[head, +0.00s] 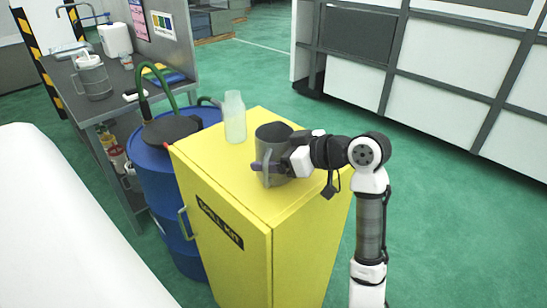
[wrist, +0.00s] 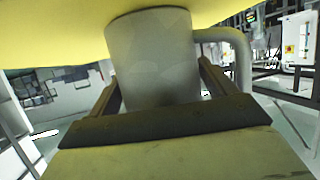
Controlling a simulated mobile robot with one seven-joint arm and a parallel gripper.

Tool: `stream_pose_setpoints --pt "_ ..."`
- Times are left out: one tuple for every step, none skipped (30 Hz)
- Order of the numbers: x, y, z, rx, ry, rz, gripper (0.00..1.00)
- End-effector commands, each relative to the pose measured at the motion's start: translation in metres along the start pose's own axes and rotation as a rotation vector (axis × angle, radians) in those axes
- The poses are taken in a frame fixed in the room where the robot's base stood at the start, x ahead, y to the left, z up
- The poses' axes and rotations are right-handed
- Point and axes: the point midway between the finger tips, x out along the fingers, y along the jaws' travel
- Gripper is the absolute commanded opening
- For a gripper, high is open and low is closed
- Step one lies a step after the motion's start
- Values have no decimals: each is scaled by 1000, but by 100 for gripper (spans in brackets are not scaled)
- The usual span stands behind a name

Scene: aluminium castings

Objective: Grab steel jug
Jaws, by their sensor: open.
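The steel jug (head: 273,136), a grey metal vessel with a side handle, stands on top of the yellow cabinet (head: 213,150). My gripper (head: 278,163) reaches it from the right in the head view, level with its body. In the wrist view the jug (wrist: 152,55) sits between the two open fingers (wrist: 160,88), one on each side. The jug's handle (wrist: 240,60) sticks out to the right there, outside the fingers. Whether either finger touches the jug cannot be told. Part of the jug is hidden behind my gripper in the head view.
A translucent bottle (head: 234,117) stands on the cabinet left of the jug. A blue drum (head: 160,190) with a green hose (head: 152,75) is beside the cabinet. A grey workbench (head: 130,97) holds another jug (head: 92,80). Green floor is open behind the cabinet.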

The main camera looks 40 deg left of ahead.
Motion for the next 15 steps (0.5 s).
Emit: stream_pose_setpoints --pt "0 0 0 0 0 0 84" --pt "0 0 0 0 0 0 82" --pt "0 0 0 0 0 0 77" --pt "0 0 0 0 0 0 73" --pt "0 0 0 0 0 0 69" --pt "0 0 0 1 0 0 64" --pt "0 0 0 1 0 0 60" --pt "0 0 0 1 0 0 56" --pt "0 0 0 1 0 0 51" --pt "0 0 0 1 0 0 47" --pt "-1 0 0 0 1 1 46" --pt "-1 0 0 0 1 1 46" --pt "-1 0 0 0 1 1 46" --pt "-1 0 0 0 1 1 46" --pt "-1 0 0 0 1 1 46"
